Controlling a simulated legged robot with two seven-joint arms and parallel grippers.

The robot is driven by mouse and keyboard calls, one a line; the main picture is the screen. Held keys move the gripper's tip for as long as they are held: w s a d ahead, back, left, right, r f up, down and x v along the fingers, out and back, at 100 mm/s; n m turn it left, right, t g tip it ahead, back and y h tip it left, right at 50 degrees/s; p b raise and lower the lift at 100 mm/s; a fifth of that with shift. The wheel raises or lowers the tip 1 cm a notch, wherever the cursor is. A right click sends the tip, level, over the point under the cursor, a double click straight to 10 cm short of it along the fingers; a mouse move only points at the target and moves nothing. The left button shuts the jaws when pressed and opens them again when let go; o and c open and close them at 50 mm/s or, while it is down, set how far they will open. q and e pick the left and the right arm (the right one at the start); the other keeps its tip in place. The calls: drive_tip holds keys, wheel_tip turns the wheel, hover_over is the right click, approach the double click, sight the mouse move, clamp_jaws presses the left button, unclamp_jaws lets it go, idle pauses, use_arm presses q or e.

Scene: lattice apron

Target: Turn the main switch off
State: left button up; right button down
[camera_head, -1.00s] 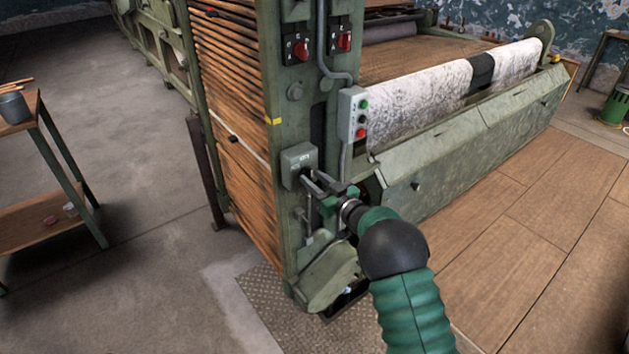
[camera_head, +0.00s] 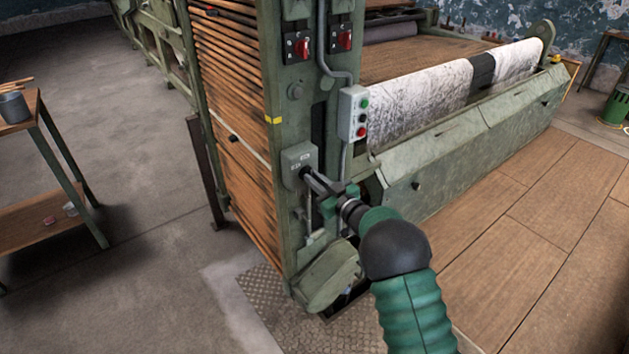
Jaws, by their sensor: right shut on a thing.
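A small grey-green switch box (camera_head: 297,160) with a label on its front is fixed low on the machine's end post. I take it for the main switch. My right gripper (camera_head: 310,178) reaches in from the lower right, with its fingertips at the front of this box. Its fingers are shut on the box's knob, which they mostly hide. I cannot tell which way the knob points. My left gripper is not in view.
Above are two red rotary switches (camera_head: 301,45) (camera_head: 344,39) on black plates, and a push-button box (camera_head: 353,113) with green, white and red buttons. Conduit runs up the green post. A covered roller (camera_head: 430,100) lies behind. Plank floor (camera_head: 520,230) is clear at right.

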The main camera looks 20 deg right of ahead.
drive_tip(key=shift+s+a+f+n+b, duration=0.1)
drive_tip(key=shift+a+f+n+b, duration=0.1)
drive_tip(key=shift+n+b, duration=2.1)
drive_tip(key=shift+a+f+n+b, duration=0.2)
drive_tip(key=shift+n+b, duration=1.05)
drive_tip(key=shift+n, duration=2.05)
drive_tip(key=shift+s+f+n+b, duration=0.1)
drive_tip(key=shift+f+n+b, duration=0.15)
drive_tip(key=shift+n+b, duration=2.05)
drive_tip(key=shift+n+p, duration=0.5)
drive_tip(key=shift+n, duration=0.1)
drive_tip(key=c, duration=1.5)
unclamp_jaws()
drive_tip(key=shift+o, duration=0.2)
drive_tip(key=shift+r, duration=0.15)
drive_tip(key=shift+d+r, duration=0.1)
